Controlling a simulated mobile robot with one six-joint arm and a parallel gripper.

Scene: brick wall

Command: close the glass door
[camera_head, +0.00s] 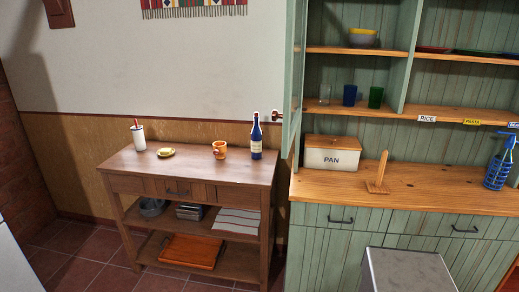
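The door (294,75) at the left side of the green cupboard stands open, swung out toward me and seen almost edge-on. Its frame is green, and a small knob (277,116) sticks out to its left. Its glass is hard to make out at this angle. The cupboard's upper shelves (430,108) are exposed. I cannot make out my gripper in this view, so its place relative to the door is hidden.
A wooden side table (190,165) with a blue bottle (256,137) stands left of the door. Tiled floor shows at lower left.

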